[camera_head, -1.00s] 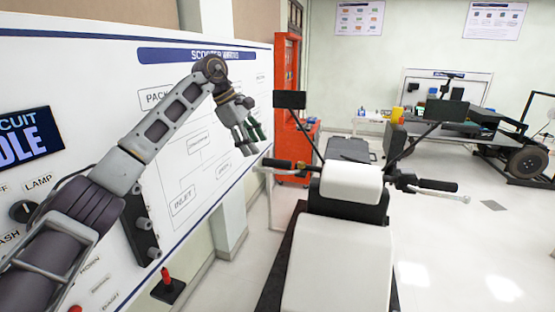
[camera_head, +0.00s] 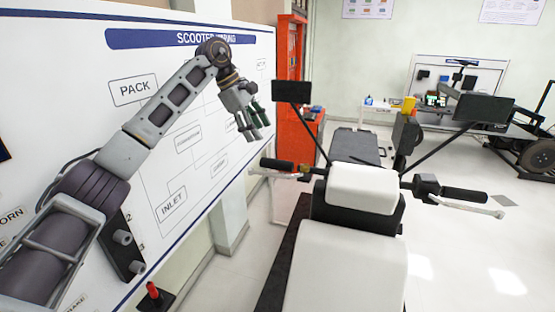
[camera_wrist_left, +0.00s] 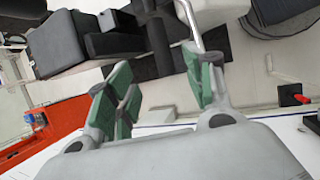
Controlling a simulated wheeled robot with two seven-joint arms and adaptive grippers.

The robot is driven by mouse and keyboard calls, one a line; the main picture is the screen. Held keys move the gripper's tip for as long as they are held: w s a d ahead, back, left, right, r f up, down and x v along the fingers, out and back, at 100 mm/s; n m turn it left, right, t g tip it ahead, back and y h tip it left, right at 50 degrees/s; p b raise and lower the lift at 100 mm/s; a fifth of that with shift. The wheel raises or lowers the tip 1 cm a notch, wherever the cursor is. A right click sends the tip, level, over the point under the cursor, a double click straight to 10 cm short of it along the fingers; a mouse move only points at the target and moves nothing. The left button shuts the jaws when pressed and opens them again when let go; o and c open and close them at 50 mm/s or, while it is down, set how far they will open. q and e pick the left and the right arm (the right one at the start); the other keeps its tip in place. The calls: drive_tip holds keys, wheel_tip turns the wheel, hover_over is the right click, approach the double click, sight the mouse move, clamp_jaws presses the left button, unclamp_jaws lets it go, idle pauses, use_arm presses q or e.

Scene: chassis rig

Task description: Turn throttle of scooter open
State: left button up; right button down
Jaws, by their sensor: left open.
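The scooter (camera_head: 362,190) has a white front panel, a white seat and two handlebar ends. The right handlebar end has a black grip (camera_head: 465,194) with a silver lever beside it. The left handlebar end has another black grip (camera_head: 277,165) and lever. Which grip is the throttle is not marked. My left gripper (camera_head: 258,132) is open, up in front of the wall board, above and left of the left grip, and touches nothing. Its green-padded fingers stand apart in the left wrist view (camera_wrist_left: 160,75). My right gripper is out of view.
The white wall board (camera_head: 150,120) runs close along the left, behind my left arm. Two black mirrors (camera_head: 291,92) rise on stalks from the handlebars. A red cabinet (camera_head: 297,130) stands behind the scooter. Open floor (camera_head: 465,250) lies to the right.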

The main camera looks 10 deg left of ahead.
sight(277, 161)
use_arm(q)
drive_tip(key=p+x, duration=0.3)
drive_tip(key=x, duration=1)
drive_tip(key=shift+d+f, duration=0.15)
drive_tip(key=shift+f, duration=0.15)
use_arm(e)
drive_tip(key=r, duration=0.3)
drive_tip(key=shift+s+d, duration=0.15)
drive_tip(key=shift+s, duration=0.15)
use_arm(q)
drive_tip(key=shift+c, duration=0.3)
drive_tip(key=c, duration=0.9)
drive_tip(key=shift+c, duration=0.2)
drive_tip(key=shift+w+n+g+y, duration=0.15)
drive_tip(key=shift+n+g+y, duration=0.05)
drive_tip(key=shift+g, duration=0.8)
drive_tip(key=shift+w+n+g+y, duration=0.1)
drive_tip(key=shift+n+g+y, duration=0.1)
drive_tip(key=shift+g, duration=0.8)
